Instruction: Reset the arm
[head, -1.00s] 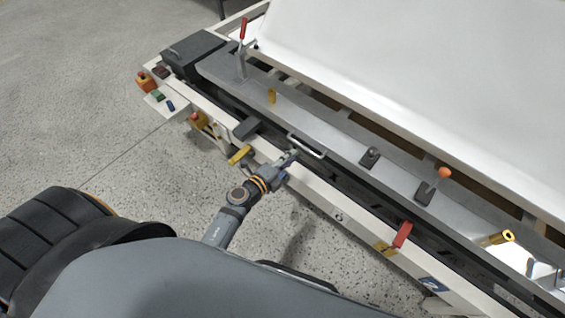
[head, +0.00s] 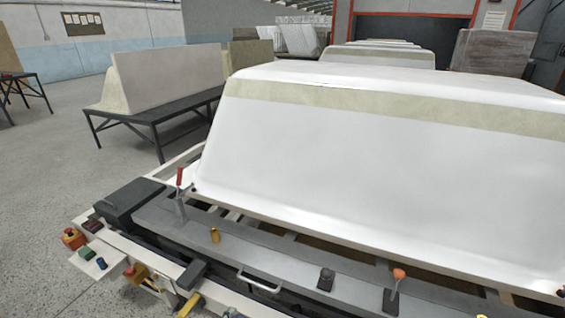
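Neither of my grippers can be made out in the head view. A small grey piece shows at the bottom edge below the bar handle, too cut off to tell whether it is part of my arm. The metal bar handle (head: 260,280) sits on the front of the grey machine frame (head: 290,262). A large white bathtub shell (head: 370,155) rests upside down on the frame behind it.
The frame's front carries a red-handled clamp (head: 180,185), an orange-knobbed lever (head: 396,283), a yellow handle (head: 189,305) and a red button (head: 73,238). Open concrete floor (head: 60,165) lies to the left. A black table (head: 155,112) with a pale shell (head: 165,75) stands behind.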

